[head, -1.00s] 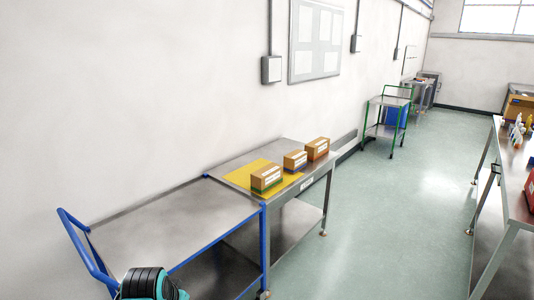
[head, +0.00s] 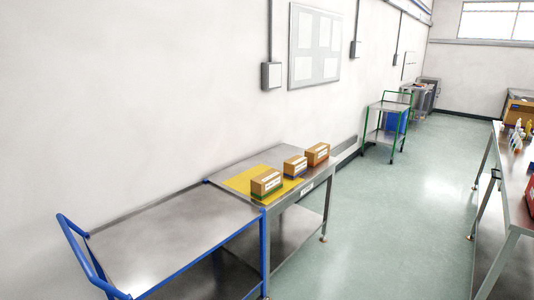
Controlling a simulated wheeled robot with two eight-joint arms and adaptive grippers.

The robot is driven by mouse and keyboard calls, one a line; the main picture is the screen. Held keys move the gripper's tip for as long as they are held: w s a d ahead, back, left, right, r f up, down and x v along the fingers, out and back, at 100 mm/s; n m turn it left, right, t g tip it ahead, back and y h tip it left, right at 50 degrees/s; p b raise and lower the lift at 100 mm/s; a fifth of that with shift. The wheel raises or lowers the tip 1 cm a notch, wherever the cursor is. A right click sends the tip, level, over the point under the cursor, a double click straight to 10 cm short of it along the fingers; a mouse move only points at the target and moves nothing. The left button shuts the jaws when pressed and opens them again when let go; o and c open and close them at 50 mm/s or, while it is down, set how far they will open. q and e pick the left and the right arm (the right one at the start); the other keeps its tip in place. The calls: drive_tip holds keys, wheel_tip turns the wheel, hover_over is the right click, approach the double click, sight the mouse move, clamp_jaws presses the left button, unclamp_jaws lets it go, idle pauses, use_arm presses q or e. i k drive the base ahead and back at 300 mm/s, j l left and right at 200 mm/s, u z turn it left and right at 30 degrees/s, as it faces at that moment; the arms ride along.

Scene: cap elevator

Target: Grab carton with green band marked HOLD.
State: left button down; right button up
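The carton with the green band (head: 266,184) is a small brown box with a white label, too small to read. It sits on a yellow mat (head: 236,182) on a steel table (head: 235,162). It is the nearest of three cartons in a row. A carton with a blue band (head: 295,166) stands just behind it to the right, and a carton with an orange-red band (head: 317,153) is farthest. Neither of my grippers shows in the head view.
A blue-framed cart (head: 165,235) with an empty top stands against the near end of the table. A green-framed trolley (head: 386,106) stands farther along the wall. Another table (head: 510,200) with items is at the right. The floor (head: 400,220) between is clear.

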sight(265, 185)
drive_tip(key=i+l, duration=0.2)
drive_tip(key=i, duration=0.35)
drive_tip(key=i+l, duration=0.15)
drive_tip(key=i, duration=0.35)
drive_tip(key=i+l+u, duration=0.1)
drive_tip(key=i, duration=0.45)
drive_tip(key=i+l, duration=0.3)
drive_tip(key=i, duration=0.2)
drive_tip(key=i+l, duration=0.2)
drive_tip(key=i, duration=0.35)
drive_tip(key=u, duration=0.05)
